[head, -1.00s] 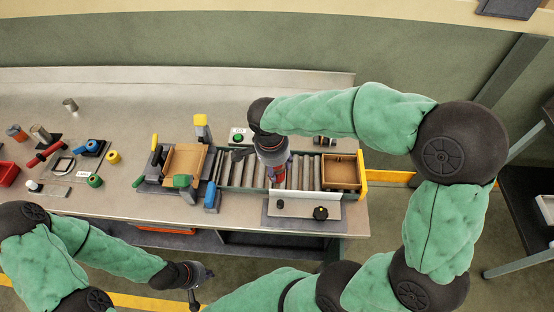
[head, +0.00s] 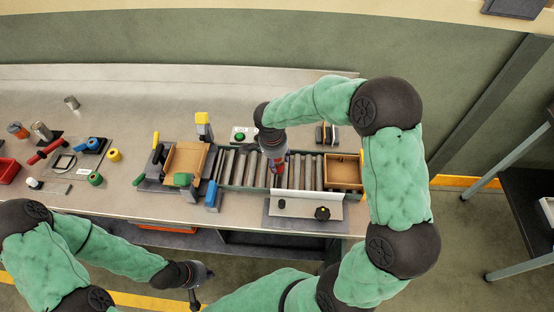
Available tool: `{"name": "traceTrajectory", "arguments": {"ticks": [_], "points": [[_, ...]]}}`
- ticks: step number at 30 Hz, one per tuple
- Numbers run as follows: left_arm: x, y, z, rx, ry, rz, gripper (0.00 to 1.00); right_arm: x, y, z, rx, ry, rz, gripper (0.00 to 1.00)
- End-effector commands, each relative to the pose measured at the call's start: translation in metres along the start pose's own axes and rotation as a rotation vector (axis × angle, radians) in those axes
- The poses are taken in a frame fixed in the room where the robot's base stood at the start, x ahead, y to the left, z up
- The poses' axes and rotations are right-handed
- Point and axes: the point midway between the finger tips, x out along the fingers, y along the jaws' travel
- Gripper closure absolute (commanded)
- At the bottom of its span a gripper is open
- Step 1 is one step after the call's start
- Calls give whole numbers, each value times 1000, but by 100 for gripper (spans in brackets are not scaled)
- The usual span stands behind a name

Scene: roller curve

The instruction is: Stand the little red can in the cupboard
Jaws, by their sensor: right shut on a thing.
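My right gripper (head: 277,166) reaches down over the roller track from the arm above. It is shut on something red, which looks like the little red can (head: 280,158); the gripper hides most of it. Its lower end is close above the rollers, and I cannot tell whether it touches them. My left gripper (head: 196,297) hangs low in front of the table, away from the track; its fingers are too small to judge. I cannot make out a cupboard for sure.
The roller track (head: 305,171) runs between an open carton (head: 185,158) on the left and a brown box (head: 342,172) on the right. A grey panel with a black knob (head: 321,213) lies in front. Tools and small cans crowd the table's left; the back strip is mostly clear.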

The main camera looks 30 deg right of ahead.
Motion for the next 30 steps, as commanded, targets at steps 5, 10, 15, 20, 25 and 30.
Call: {"name": "traceTrajectory", "arguments": {"ticks": [5, 10, 15, 20, 25, 30], "points": [[0, 0, 0, 0, 0, 0, 100, 2, -1, 0, 0, 1, -3, 90], [2, -1, 0, 0, 0, 0, 100, 4, 0, 0, 0, 1, -3, 90], [4, -1, 0, 0, 0, 0, 100, 5, 0, 1, 0, 0, -2, 29], [4, -1, 0, 0, 0, 0, 100, 4, 0, 1, 0, 0, -2, 28], [3, -1, 0, 0, 0, 0, 100, 4, 0, 0, 0, 0, -2, 28], [-2, 1, 0, 0, 0, 0, 100, -3, -1, 0, 0, 1, -3, 28]]}}
